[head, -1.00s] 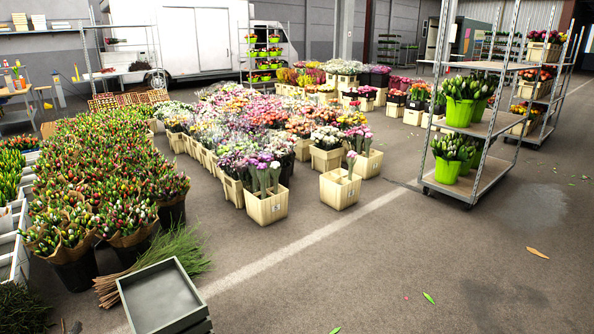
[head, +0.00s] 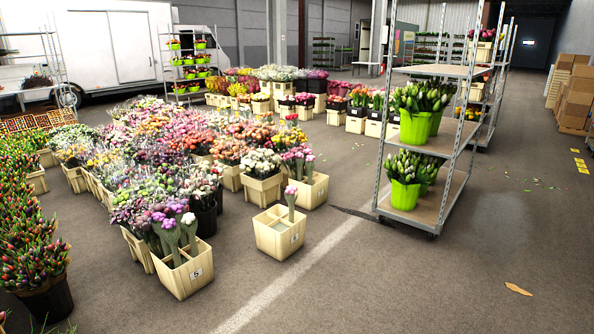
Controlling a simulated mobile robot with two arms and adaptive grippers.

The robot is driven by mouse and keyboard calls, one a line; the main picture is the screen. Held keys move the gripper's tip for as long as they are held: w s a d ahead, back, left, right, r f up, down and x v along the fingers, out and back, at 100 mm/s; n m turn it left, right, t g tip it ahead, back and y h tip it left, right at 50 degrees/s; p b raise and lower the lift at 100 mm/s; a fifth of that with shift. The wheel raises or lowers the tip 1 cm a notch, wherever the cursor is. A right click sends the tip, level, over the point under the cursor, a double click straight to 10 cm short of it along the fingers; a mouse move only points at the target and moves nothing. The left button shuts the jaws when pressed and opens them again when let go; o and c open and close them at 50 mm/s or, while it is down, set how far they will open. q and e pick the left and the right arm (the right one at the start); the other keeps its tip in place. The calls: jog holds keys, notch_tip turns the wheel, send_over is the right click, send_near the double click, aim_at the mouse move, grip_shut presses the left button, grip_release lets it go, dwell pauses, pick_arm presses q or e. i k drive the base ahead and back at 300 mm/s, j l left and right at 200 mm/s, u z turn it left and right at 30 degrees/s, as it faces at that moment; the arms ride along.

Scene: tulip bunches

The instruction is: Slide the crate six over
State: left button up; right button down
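In the head view a cream crate (head: 280,236) stands apart on the floor near the white line, with a few purple-pink stems at its back and most of its inside empty. A mark on its front is too small to read surely. A cream crate marked 5 (head: 183,274) stands to its left and nearer, holding purple and white blooms. Another cream crate (head: 262,187) with white flowers is behind it. Neither of my grippers is in view.
A metal shelf trolley (head: 425,220) with green pots stands to the right of the crates. Tulip buckets (head: 48,298) fill the left edge. Cardboard boxes (head: 577,98) are stacked far right.

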aim_at(273, 236)
jog(key=i, duration=2.55)
